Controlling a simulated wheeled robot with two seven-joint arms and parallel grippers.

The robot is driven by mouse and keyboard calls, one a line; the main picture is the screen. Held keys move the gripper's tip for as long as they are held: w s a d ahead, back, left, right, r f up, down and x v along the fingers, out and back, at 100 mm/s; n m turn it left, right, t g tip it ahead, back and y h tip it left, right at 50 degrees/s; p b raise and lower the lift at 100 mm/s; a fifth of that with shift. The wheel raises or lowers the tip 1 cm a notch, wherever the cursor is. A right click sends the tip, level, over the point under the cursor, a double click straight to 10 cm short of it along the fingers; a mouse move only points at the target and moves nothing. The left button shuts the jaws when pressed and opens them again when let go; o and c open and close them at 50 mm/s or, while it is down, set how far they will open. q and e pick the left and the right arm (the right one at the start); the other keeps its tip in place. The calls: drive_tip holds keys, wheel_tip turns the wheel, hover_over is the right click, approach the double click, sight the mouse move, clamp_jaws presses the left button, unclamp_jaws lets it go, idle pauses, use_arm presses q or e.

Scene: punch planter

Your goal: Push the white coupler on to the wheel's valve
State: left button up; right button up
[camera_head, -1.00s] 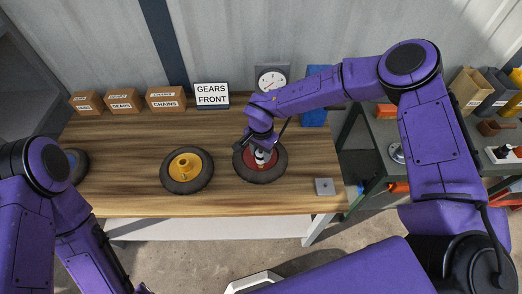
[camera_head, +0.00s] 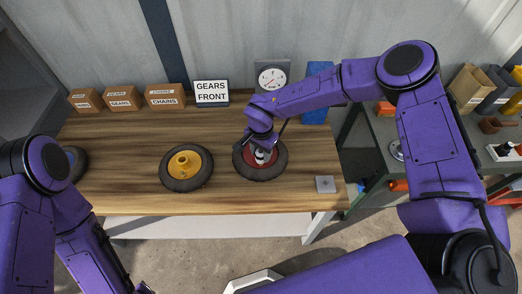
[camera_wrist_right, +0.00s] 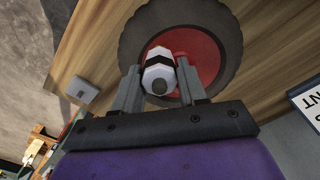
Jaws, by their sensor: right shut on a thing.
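The white coupler (camera_wrist_right: 158,72), with a dark band, sits between the fingers of my right gripper (camera_wrist_right: 160,85), which is shut on it. In the head view the white coupler (camera_head: 260,155) shows below my right gripper (camera_head: 260,150), over the red hub of a black-tyred wheel (camera_head: 272,170). The wheel's red hub (camera_wrist_right: 208,55) lies behind the coupler in the right wrist view. The valve is hidden, so I cannot tell whether the coupler touches it. My left arm shows at the lower left, but its fingers are not in view.
A wheel with a yellow hub (camera_head: 185,163) lies left of the red one on the wooden table (camera_head: 120,185). Another wheel is partly behind my left arm. A gauge (camera_head: 272,78), a sign (camera_head: 211,93) and boxes (camera_head: 165,96) stand at the back. A grey plate (camera_head: 325,184) lies front right.

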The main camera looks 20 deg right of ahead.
drive_tip(key=shift+f+b, duration=0.35)
drive_tip(key=shift+f, duration=0.35)
drive_tip(key=o, duration=1.1)
drive_tip(key=shift+o, duration=0.2)
wheel_tip(320, 180, up, 11)
drive_tip(key=shift+f+b, duration=0.2)
drive_tip(key=shift+b, duration=1)
